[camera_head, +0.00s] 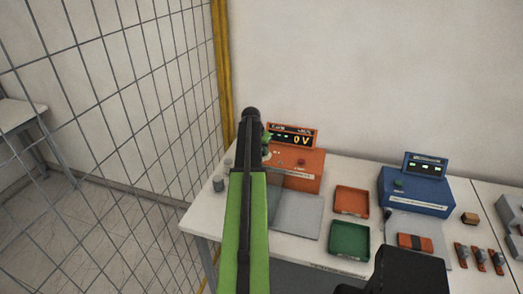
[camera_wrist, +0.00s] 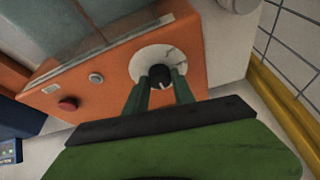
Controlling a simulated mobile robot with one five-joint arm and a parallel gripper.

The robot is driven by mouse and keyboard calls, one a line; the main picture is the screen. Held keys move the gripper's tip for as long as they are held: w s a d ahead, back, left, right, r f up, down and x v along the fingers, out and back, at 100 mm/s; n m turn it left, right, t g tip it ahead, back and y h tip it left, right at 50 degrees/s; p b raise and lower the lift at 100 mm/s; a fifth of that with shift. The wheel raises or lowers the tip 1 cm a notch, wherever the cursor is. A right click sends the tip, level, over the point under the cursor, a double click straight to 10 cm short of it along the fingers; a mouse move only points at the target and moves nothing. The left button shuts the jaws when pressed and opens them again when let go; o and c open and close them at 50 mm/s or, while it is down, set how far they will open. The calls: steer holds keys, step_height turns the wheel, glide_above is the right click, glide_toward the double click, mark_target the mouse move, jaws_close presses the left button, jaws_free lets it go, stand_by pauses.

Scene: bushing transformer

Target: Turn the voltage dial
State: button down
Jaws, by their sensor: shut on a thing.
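The voltage dial is a small black knob (camera_wrist: 160,74) on a round white scale plate (camera_wrist: 148,61) on the orange unit, seen in the wrist view. My gripper (camera_wrist: 161,83) has its two green fingers shut on the knob, one on each side. In the head view the orange transformer unit (camera_head: 300,169) stands on the table with a display (camera_head: 291,136) reading 0 V. My arm covers its left part there, and the knob and fingertips are mostly hidden.
Orange tray (camera_head: 351,201) and green tray (camera_head: 349,239) lie on the white table right of my arm. A blue unit (camera_head: 415,193) stands further right. A wire mesh fence (camera_head: 120,90) with a yellow post (camera_head: 222,70) rises at the left.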

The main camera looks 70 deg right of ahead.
steer(key=c, duration=1.1)
jaws_free()
steer(key=shift+o, duration=0.2)
steer(key=p+v, duration=1.6)
steer(key=v, duration=0.1)
steer(key=shift+r, duration=0.25)
steer(key=shift+s, duration=0.1)
